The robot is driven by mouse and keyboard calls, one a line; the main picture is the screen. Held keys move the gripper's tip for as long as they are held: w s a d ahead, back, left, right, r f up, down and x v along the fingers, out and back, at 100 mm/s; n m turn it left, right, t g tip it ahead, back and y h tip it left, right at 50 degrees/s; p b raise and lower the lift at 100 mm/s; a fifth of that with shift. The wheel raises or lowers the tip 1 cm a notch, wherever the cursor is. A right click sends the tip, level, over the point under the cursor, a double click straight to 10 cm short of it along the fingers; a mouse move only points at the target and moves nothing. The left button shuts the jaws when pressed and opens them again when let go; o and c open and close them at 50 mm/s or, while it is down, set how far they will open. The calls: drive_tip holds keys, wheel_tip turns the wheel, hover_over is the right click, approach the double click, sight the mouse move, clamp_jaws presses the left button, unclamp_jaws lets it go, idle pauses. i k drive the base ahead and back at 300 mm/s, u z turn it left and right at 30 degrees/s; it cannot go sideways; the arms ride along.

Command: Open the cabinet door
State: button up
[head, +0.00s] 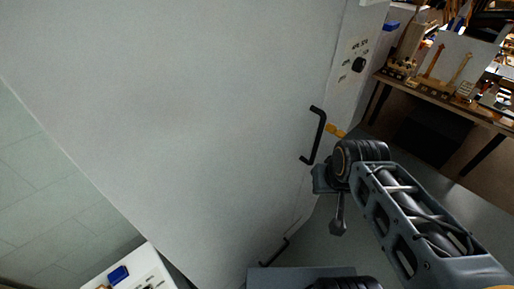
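The cabinet door (190,110) is a large, plain pale-grey panel that fills the left and middle of the head view. A black bar handle (318,137) stands near its right edge. A second black handle (274,252) shows lower down, near the bottom of the picture. I see no clear gap at the door's edge. My gripper (335,205) is just right of and below the upper handle, at the end of my arm coming from the lower right. It appears apart from the handle. Its fingers are small and partly hidden by the wrist, so their opening cannot be told.
A narrow panel with a black knob (358,65) and small labels adjoins the door on the right. A wooden workbench (450,99) with violin parts and tools stands at the upper right. A white box with a blue item (118,275) is at the bottom left. Tiled surface shows at left.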

sight(197, 120)
drive_tip(key=u, duration=0.05)
drive_tip(key=k, duration=1.25)
drive_tip(key=u, duration=0.6)
drive_tip(key=i, duration=1.1)
drive_tip(key=z, duration=0.65)
